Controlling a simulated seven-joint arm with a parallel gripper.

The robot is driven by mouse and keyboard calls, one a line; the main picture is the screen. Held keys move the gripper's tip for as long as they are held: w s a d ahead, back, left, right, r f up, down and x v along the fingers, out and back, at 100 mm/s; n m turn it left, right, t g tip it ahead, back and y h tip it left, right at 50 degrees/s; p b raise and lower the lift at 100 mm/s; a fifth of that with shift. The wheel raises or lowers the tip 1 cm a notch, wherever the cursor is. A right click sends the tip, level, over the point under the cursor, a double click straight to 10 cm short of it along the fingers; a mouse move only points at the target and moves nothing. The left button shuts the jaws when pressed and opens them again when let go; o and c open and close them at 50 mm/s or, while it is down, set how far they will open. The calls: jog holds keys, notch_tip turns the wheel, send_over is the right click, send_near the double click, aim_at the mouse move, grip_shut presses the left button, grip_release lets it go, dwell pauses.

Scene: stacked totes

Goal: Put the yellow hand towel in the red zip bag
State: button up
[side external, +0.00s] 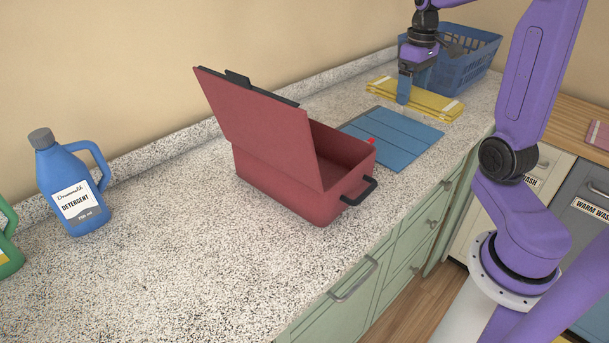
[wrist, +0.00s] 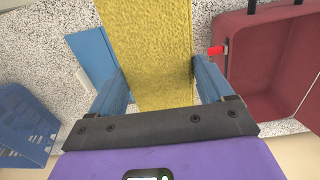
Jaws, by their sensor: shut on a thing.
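The yellow hand towel (side external: 440,105) is folded into a long flat strip near the back of the counter. My gripper (side external: 404,98) is at the towel, pointing down. In the wrist view the towel (wrist: 150,50) runs between the two blue fingers, and my gripper (wrist: 162,85) is shut on it. I cannot tell whether the towel is clear of the counter. The red zip bag (side external: 275,180) stands on the counter to the left with its lid raised. Its open side (wrist: 262,55) shows at the right of the wrist view.
A flat blue panelled piece (side external: 400,145) lies between bag and towel. A blue basket (side external: 470,60) stands behind the towel. A blue detergent bottle (side external: 75,190) stands far left. The front counter is clear.

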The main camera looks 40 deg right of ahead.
jog(key=w+a+n, duration=0.1)
jog(key=w+a, duration=0.6)
jog(key=a, duration=0.5)
jog(key=w+a, duration=0.7)
jog(key=a, duration=0.5)
jog(key=f, duration=1.3)
jog(key=shift+d+f, duration=0.2)
jog(key=shift+d, duration=0.1)
jog(key=shift+w+f, duration=0.1)
jog(key=shift+f, duration=2.2)
jog(key=shift+f, duration=0.1)
jog(key=o, duration=1)
notch_tip(320, 180, up, 12)
jog(key=shift+r, duration=0.15)
